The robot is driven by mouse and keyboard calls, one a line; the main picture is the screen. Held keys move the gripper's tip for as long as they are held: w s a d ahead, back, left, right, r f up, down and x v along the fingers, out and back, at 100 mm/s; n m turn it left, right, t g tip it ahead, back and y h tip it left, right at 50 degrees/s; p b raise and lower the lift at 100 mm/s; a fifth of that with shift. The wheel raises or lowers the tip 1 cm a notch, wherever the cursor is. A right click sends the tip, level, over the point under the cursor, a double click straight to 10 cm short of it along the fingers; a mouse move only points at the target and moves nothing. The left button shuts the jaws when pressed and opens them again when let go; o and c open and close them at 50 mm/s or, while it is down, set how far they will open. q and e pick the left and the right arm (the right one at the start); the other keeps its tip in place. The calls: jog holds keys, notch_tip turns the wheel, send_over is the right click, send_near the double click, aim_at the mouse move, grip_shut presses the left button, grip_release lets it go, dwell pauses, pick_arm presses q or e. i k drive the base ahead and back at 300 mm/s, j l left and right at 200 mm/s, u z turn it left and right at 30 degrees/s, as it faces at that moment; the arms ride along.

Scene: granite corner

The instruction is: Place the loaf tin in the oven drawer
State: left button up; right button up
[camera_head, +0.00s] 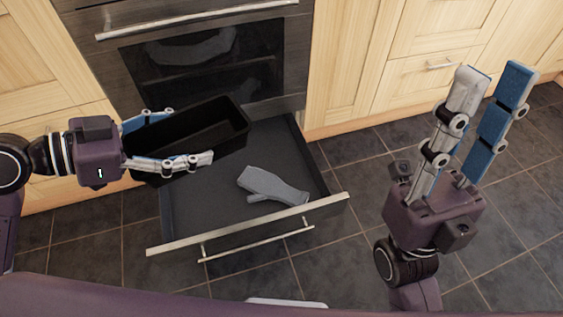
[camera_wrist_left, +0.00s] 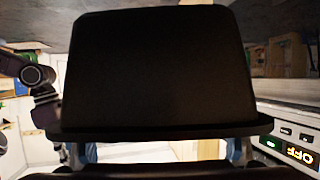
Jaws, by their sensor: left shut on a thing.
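The black loaf tin (camera_head: 205,133) is held by my left gripper (camera_head: 170,140), with one finger on its far side and one on its near side. The tin is above the back left part of the open oven drawer (camera_head: 225,210). It looks slightly tilted. In the left wrist view the dark tin (camera_wrist_left: 155,75) fills most of the picture and hides what lies beyond. My right gripper (camera_head: 490,90) is open and empty, pointing up, to the right of the drawer.
A grey oven mitt (camera_head: 270,186) lies in the drawer, right of the tin. The oven door (camera_head: 200,60) is shut above the drawer. The drawer front (camera_head: 250,224) with its bar handle sticks out over the dark tiled floor (camera_head: 350,260). Wooden cabinets (camera_head: 345,70) stand on both sides.

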aim_at(206, 210)
jog(key=k+j+z, duration=0.1)
jog(key=j+z, duration=0.25)
jog(key=k+j+z, duration=0.15)
jog(key=j+z, duration=0.15)
jog(key=j, duration=0.2)
jog(key=k+j+z, duration=0.2)
jog(key=j+z, duration=0.15)
jog(key=k+j, duration=0.4)
jog(key=j, duration=0.25)
